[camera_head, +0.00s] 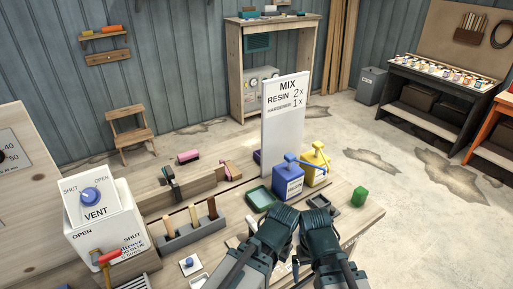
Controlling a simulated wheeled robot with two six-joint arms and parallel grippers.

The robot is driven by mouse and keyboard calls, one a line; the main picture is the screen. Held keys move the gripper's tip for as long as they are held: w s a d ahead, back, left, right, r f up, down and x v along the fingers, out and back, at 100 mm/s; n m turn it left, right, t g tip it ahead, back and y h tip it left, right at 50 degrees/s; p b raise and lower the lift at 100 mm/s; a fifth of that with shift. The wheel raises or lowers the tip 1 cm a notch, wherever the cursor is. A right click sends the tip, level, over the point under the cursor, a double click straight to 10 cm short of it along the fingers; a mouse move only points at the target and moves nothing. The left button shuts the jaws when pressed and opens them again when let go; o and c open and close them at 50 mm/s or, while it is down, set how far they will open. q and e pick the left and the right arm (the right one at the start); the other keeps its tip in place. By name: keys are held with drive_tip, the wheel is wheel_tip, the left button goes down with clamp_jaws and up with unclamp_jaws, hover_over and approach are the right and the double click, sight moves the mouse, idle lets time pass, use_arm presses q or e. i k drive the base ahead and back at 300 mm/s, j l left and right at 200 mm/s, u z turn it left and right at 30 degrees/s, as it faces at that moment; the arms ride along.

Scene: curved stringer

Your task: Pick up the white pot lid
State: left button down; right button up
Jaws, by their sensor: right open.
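I cannot surely make out the white pot lid. A small white piece with a dark round knob (188,264) lies low on the wooden bench, left of my arms, but I cannot tell if it is the lid. My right gripper (319,208) is over the bench's right part, near the blue and yellow pump bottles; it is open and I see nothing held in it. My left gripper (286,212) is close beside it on the left, just below the blue bottle. Its fingers are hidden, so its opening does not show.
A blue pump bottle (287,183) and a yellow one (315,168) stand beyond my grippers. A white MIX board (283,125) rises behind them. A white VENT box (105,236) stands left.

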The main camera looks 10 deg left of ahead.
sight(191, 264)
drive_tip(key=u, duration=1.2)
